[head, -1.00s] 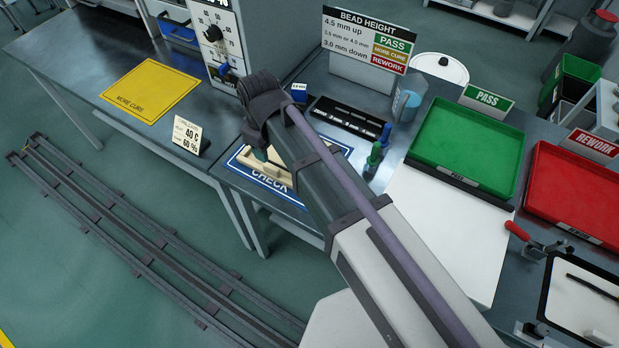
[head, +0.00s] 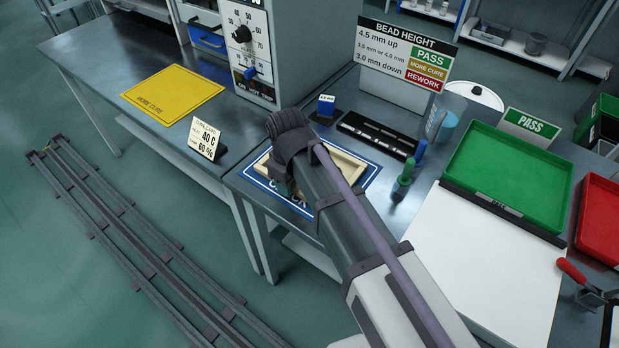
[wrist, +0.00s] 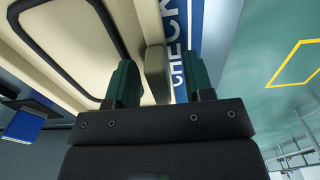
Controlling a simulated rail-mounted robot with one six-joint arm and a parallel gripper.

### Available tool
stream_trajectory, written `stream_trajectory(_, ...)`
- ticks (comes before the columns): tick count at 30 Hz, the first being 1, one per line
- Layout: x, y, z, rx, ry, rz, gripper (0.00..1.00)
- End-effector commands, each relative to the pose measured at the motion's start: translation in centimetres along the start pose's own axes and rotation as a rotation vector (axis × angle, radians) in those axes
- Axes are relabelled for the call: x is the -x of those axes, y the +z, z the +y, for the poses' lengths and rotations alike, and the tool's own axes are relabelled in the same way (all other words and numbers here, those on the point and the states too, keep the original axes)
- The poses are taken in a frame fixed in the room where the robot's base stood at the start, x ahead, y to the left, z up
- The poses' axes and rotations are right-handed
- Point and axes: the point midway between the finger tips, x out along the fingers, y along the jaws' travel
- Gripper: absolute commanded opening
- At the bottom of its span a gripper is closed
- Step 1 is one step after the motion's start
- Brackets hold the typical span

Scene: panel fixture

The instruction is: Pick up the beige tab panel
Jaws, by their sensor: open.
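The beige tab panel (head: 347,164) lies on the blue CHECK mat (head: 372,170), partly hidden behind my arm in the head view. In the wrist view the panel (wrist: 125,22) fills the upper left, with a dark rounded outline on its face. Its beige tab (wrist: 156,74) sticks out towards the CHECK lettering. My gripper (wrist: 161,82) is open, and its two green fingers appear on either side of the tab. I cannot tell whether they touch it. In the head view my arm hides the fingers.
Green and blue capped bottles (head: 404,178) and a black slotted holder (head: 377,134) stand right of the mat. A temperature and humidity card (head: 205,138) stands to its left. The green PASS tray (head: 510,175) and white board (head: 480,265) lie further right.

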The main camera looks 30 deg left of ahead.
Motion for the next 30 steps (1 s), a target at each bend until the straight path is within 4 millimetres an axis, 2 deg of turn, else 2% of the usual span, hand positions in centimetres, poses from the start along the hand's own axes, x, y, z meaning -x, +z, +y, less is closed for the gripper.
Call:
stream_trajectory(1, -1.2, 0.0, 0.0, 0.0, 0.0, 0.0, 0.48)
stream_trajectory(8, -0.7, -0.01, -0.01, 0.0, 0.0, 0.0, 0.46)
stream_trajectory(22, -0.71, -0.01, -0.01, 0.0, 0.0, 0.0, 0.01)
stream_trajectory(30, -0.7, 0.0, -0.01, 0.0, 0.0, 0.0, 0.0)
